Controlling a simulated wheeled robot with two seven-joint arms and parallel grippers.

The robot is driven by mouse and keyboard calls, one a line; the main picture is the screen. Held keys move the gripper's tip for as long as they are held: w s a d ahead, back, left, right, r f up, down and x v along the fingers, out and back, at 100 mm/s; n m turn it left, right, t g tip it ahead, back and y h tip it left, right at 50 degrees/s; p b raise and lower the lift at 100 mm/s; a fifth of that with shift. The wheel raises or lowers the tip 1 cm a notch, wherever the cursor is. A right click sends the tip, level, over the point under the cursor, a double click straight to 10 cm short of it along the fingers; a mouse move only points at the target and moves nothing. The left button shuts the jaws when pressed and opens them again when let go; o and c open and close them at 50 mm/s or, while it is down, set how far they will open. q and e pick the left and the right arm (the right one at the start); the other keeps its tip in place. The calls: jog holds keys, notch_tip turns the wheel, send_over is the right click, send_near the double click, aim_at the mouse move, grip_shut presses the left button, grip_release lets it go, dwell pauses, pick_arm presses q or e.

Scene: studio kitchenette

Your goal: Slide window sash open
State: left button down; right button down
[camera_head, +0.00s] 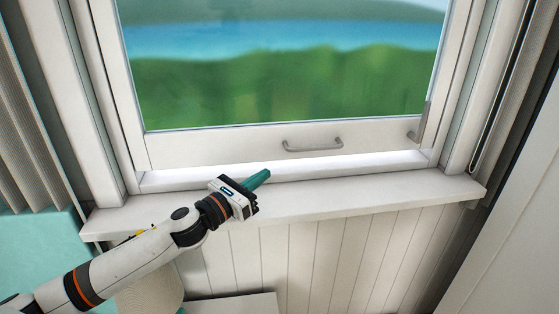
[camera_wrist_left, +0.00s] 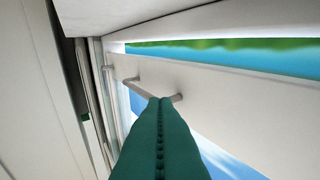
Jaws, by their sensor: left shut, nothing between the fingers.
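The white window sash (camera_head: 220,147) has a large pane and a grey bar handle (camera_head: 312,147) on its bottom rail. The handle also shows in the wrist view (camera_wrist_left: 138,90), beyond my fingertips. My left gripper (camera_head: 266,174) has green fingers pressed together, with nothing between them. It is over the sill (camera_head: 370,200), below and left of the handle in the head view and apart from it. In the wrist view the shut fingers (camera_wrist_left: 160,100) point toward the handle and overlap its near part. A bright strip runs beneath the rail; I cannot tell how far the sash is raised.
A grey fitting (camera_head: 418,130) is at the sash's lower right. White frame posts flank the window. Pleated blinds (camera_head: 20,120) hang at the left, above a teal surface (camera_head: 40,250). Panelled wall (camera_head: 330,260) lies below the sill. The sill's top is bare.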

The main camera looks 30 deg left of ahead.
pick_arm(q)
jog(key=p+x, duration=0.2)
jog(key=x, duration=0.5)
jog(key=shift+w+r, duration=0.2)
jog(key=shift+w, duration=0.1)
jog(key=shift+w+d, duration=0.2)
jog(key=shift+w, duration=0.15)
jog(key=p, duration=1.9)
send_near(300, 53)
jog(key=w+d, duration=0.1)
jog(key=w+d+f, duration=0.1)
jog(key=d, duration=0.1)
jog(key=shift+w, duration=0.15)
jog(key=shift+a+f, duration=0.1)
